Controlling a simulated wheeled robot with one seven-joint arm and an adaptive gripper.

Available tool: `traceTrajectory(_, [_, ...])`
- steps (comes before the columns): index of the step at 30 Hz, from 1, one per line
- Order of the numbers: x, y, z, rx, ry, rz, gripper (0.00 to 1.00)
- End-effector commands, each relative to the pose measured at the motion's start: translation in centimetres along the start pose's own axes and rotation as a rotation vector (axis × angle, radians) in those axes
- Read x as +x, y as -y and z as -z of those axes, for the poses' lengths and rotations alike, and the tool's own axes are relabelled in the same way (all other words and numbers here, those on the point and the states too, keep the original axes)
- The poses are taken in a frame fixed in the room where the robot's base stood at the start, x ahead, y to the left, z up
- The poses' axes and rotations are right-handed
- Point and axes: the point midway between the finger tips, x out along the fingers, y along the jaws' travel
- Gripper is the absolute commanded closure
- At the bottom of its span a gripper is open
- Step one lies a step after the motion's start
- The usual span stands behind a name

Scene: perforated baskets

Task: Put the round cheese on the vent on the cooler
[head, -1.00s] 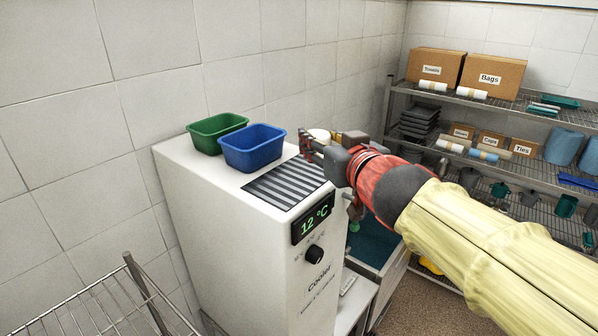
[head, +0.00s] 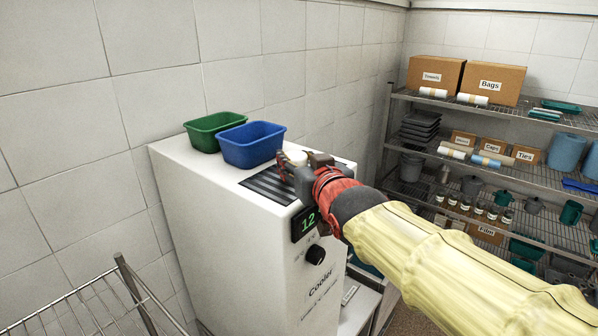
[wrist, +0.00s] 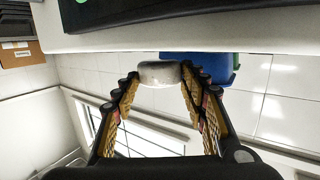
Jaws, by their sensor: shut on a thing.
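The round cheese (head: 296,157) is a pale, whitish piece. My gripper (head: 288,163) is shut on it, and the fingers hide part of it in the head view. In the wrist view the cheese (wrist: 160,73) sits between the two fingertips. The vent (head: 262,184) is a dark slatted grille on top of the white cooler (head: 225,225). My gripper and the cheese appear over the vent's far right part and cover much of it. I cannot tell how high the cheese is above the slats.
A blue basket (head: 252,146) and a green basket (head: 206,132) stand on the cooler top, left of and behind the vent. A tiled wall is behind. A wire rack (head: 85,305) is at lower left. Loaded shelves (head: 500,165) stand at right.

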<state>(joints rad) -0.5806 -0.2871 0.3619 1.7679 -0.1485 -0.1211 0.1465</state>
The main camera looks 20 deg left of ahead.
Motion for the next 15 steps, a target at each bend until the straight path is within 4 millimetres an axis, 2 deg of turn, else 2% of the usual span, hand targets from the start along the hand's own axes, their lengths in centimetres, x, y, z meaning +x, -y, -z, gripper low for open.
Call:
traceTrajectory(4, [0.1, -0.1, -1.2, 0.001, -0.004, -0.002, 0.83])
traceTrajectory(15, [0.2, -0.1, -1.6, 0.001, -0.004, -0.002, 0.83])
